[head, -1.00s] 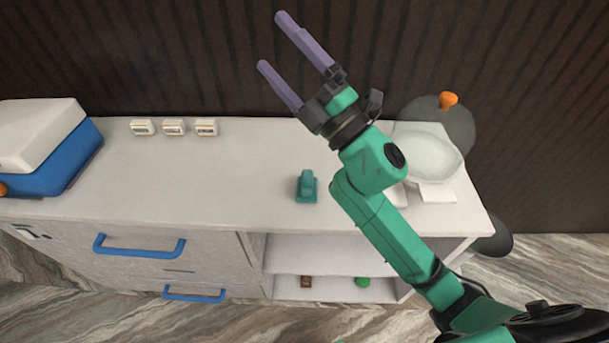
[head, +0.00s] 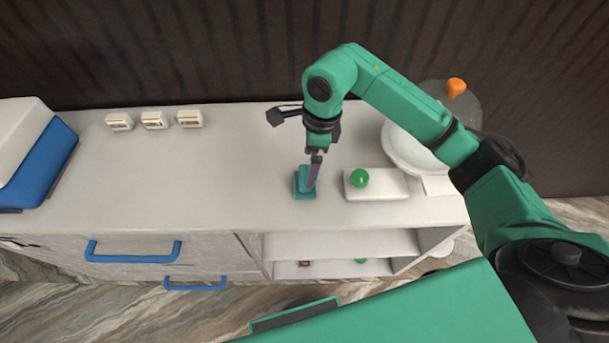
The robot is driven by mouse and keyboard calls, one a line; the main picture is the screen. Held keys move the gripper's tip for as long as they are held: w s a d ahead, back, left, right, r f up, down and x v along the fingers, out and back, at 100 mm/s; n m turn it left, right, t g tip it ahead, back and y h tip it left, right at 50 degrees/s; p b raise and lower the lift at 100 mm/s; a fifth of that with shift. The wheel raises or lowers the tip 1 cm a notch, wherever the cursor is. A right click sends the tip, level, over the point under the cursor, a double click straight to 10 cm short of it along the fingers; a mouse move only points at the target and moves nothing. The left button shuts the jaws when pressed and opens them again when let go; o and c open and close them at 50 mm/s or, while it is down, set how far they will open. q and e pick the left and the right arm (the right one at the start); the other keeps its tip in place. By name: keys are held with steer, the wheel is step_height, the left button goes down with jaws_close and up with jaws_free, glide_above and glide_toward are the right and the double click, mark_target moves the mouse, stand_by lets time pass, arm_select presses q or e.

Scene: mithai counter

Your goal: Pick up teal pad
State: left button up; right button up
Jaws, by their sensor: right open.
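The teal pad (head: 300,188) lies on the white counter top, near its front edge and right of the middle. My right gripper (head: 312,184) points down over the pad, with its purple fingers at the pad and partly covering it. The fingers line up one behind the other from here, so the gap between them is hidden. The gripper is open, and I cannot tell whether the fingers touch the pad. My left gripper is not in view.
A white block with a green round thing (head: 360,178) on it lies just right of the pad. Several small labelled boxes (head: 154,120) stand at the back left. A blue-and-white box (head: 42,165) is at far left.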

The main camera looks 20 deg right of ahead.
steer(key=f+p, duration=0.1)
steer(key=f, duration=0.2)
steer(key=a+f+p, duration=0.1)
steer(key=f, duration=0.1)
steer(key=shift+w+f+p, duration=0.1)
steer(key=shift+w+p, duration=0.2)
steer(key=shift+p, duration=0.05)
steer(key=shift+f, duration=0.35)
steer(key=c, duration=1.2)
step_height(320, 180, up, 14)
steer(key=b, duration=0.4)
step_height(320, 180, up, 6)
glide_above(305, 173)
